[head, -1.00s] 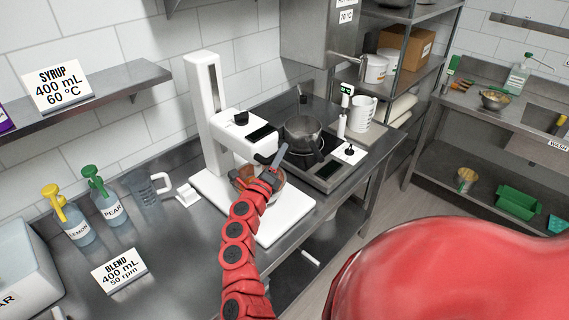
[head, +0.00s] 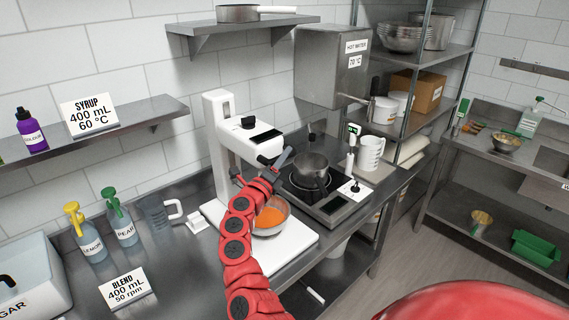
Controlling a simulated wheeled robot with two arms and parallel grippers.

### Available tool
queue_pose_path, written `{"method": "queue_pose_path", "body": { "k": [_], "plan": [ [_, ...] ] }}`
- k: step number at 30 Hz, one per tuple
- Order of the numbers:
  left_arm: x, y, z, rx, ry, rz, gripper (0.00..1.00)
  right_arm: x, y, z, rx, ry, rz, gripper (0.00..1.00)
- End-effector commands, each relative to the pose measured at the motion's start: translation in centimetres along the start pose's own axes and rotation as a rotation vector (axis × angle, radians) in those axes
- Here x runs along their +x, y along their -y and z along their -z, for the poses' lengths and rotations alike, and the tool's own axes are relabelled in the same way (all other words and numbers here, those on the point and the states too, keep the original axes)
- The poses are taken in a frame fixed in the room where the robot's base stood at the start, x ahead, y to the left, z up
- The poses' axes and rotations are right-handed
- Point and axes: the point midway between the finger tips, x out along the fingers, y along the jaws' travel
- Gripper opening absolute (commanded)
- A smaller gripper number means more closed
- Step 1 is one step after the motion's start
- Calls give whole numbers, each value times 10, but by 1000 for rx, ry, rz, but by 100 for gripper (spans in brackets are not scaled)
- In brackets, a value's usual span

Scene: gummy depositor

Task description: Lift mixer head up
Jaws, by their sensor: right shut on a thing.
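The mixer (head: 217,135) is a white stand with an upright column and a base plate (head: 296,243). Its white mixer head (head: 240,147), with a black knob and dark screen, sits near the top of the column. My right gripper (head: 272,168) is at the front end of the head and shut on it; my red wrist partly hides the exact grip. A steel bowl (head: 287,221) with orange contents stands on the base plate below the head, partly hidden by my arm. My left gripper is not in view.

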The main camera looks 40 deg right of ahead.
Motion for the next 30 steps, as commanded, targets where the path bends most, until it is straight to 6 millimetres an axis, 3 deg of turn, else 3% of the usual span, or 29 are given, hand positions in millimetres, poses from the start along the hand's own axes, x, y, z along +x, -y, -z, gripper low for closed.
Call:
{"method": "queue_pose_path", "body": {
  "k": [8,9,14,23,30],
  "plan": [
    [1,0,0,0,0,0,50,1,5,-5,4,9,7,0],
    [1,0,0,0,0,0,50,1,6,-5,4,9,7,29],
    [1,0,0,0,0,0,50,1,5,-4,4,8,6,57],
    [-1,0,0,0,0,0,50,-1,3,-3,4,6,3,57],
    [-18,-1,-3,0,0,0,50,-31,-4,1,6,4,-1,57]
  ]
}}
